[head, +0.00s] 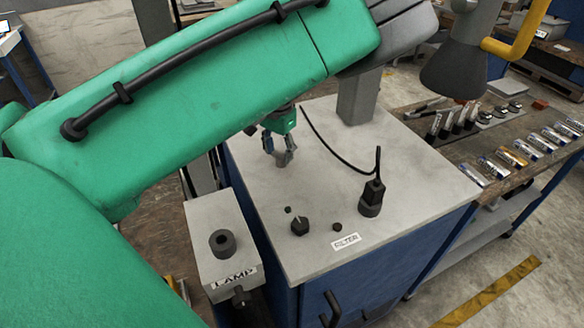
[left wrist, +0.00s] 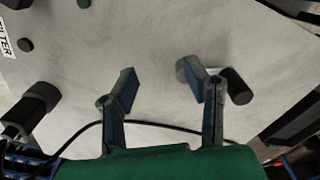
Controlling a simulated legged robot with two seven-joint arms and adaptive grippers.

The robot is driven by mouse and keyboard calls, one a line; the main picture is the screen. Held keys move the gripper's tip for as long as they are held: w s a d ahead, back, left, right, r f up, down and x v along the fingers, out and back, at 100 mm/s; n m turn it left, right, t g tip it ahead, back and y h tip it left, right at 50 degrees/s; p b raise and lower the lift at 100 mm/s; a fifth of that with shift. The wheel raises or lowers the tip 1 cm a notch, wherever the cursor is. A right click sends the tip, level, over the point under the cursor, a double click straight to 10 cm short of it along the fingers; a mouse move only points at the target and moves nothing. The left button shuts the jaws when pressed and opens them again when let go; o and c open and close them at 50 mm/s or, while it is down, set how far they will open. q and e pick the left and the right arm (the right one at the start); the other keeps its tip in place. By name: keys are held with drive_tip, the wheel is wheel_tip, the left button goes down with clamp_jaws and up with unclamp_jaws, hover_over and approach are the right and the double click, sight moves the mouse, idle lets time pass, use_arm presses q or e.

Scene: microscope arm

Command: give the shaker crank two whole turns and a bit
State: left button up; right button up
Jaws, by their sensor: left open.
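My left gripper (head: 279,148) is open over the pale top of the blue cabinet (head: 410,205), small and partly hidden under my green arm in the head view. In the left wrist view its two fingers (left wrist: 162,90) are spread apart. A black cylinder with a pale round piece (left wrist: 236,86), which looks like the shaker crank, lies at the right finger. The finger covers part of it, so I cannot tell whether they touch. The space between the fingertips shows mostly bare top. In the head view I cannot make out the crank clearly. My right gripper is out of view.
A grey post (head: 358,95) rises at the back. The LAMP box (head: 207,222) stands at left. A bench (head: 520,165) with small items is at right.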

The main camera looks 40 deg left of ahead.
use_arm(q)
wheel_tip(320, 180, up, 6)
drive_tip(key=shift+f, duration=0.15)
idle(0.3)
drive_tip(key=shift+s+f, duration=0.1)
idle(0.4)
